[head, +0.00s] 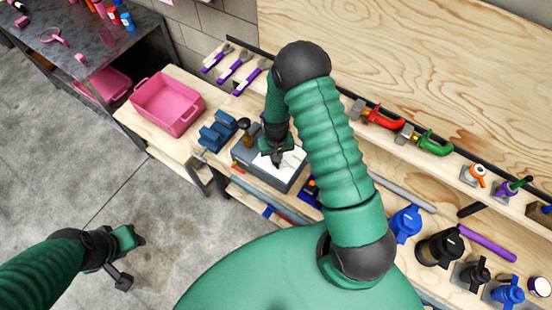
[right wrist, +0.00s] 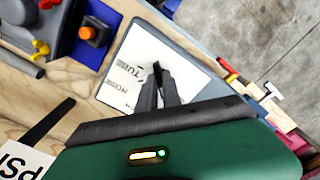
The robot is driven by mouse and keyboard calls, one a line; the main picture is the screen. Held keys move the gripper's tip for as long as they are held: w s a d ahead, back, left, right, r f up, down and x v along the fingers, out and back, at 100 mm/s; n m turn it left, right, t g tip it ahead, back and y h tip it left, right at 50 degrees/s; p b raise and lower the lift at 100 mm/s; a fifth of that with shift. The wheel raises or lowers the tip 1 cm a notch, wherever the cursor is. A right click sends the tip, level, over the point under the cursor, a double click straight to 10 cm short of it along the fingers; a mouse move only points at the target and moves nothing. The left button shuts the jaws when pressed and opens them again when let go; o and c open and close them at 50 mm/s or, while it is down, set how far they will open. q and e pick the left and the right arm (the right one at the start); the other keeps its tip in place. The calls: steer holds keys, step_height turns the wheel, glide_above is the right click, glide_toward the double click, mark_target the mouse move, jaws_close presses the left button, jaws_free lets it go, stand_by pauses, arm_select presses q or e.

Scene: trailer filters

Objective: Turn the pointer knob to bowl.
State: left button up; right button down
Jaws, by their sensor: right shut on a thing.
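The pointer knob (right wrist: 157,68) is a small black piece on a white label plate (right wrist: 125,82), mostly hidden between my fingers. The plate tops a grey box (head: 250,163) on the bench. In the right wrist view I read "TUBE" and what looks like "HOSE" on it; no "bowl" label is readable. My right gripper (right wrist: 160,82) is shut on the knob from above. It also shows in the head view over the plate (head: 291,163). My left gripper (head: 124,262) hangs over the concrete floor at lower left, away from the bench; its opening is unclear.
A pink bin (head: 167,103) and a blue clamp-like fixture (head: 217,131) stand left of the box. Blue and black fittings (head: 405,222) stand to the right. Red (head: 378,118) and green (head: 433,145) tools lie on the shelf behind. The floor at left is clear.

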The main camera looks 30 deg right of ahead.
steer(key=shift+s+f+m, duration=0.1)
steer(key=shift+m, duration=0.5)
steer(key=c, duration=1.5)
jaws_free()
step_height(320, 180, up, 17)
steer(key=b, duration=0.3)
steer(key=shift+f, duration=0.1)
